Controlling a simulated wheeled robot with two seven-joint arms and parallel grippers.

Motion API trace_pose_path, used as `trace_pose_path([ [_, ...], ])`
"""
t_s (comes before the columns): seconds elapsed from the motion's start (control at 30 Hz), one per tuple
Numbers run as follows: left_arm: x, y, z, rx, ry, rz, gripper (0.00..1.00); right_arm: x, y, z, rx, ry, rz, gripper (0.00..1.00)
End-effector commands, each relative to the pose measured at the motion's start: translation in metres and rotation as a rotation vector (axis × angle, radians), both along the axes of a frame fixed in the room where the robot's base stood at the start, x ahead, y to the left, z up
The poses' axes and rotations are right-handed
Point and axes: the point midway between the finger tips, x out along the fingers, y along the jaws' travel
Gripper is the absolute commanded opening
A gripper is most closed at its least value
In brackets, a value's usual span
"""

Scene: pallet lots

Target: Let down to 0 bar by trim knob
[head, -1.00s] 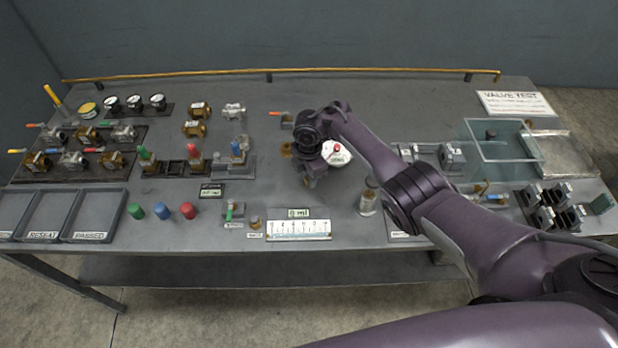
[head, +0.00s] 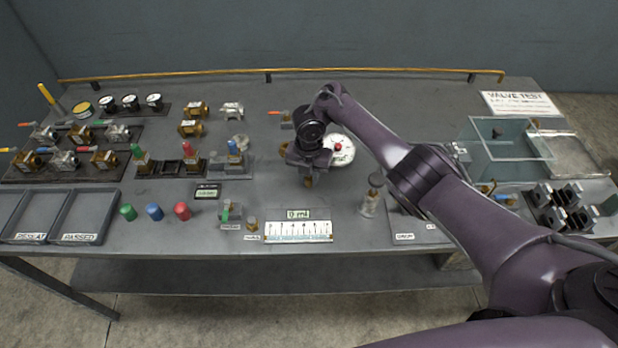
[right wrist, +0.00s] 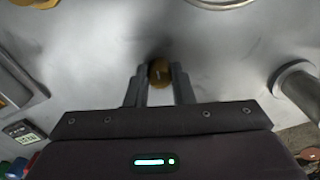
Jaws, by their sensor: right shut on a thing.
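In the right wrist view the two grey fingers of my right gripper (right wrist: 160,80) stand on either side of a small round brass knob (right wrist: 160,70) and are shut on it. In the head view my right gripper (head: 308,168) is low over the bench, with a bit of brass (head: 308,182) showing under it. I cannot read any marking on the knob. A white round dial with a red centre (head: 341,156) is right beside the gripper, partly hidden by it; its reading is too small to tell. My left gripper is out of view.
A small display (head: 206,193) and a ruled white scale with a readout (head: 298,230) lie to the left and in front. A capped glass jar (head: 370,200) stands right of the gripper. Several valves (head: 65,158) sit on racks at left. A clear tank (head: 500,160) is at right.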

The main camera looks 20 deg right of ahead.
Motion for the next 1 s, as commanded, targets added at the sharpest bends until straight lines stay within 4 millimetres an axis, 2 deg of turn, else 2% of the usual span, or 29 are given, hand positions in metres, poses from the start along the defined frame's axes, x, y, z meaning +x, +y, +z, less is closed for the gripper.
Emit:
trace_pose_path([
  [0.53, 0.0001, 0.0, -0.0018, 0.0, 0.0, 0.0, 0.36, -0.0001, -0.0001, 0.0, 0.0, 0.0, 0.024, 0.0],
  [0.57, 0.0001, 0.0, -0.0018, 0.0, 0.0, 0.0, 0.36, -0.0001, -0.0001, 0.0, 0.0, 0.0, 0.024, 0.24],
  [0.7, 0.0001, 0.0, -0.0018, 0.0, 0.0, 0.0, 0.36, 0.0, 0.0, -0.0001, 0.0, 0.0, 0.024, 0.42],
  [1.0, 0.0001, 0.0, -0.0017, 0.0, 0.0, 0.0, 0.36, 0.0002, 0.0001, 0.0013, -0.001, -0.001, 0.023, 0.43],
])
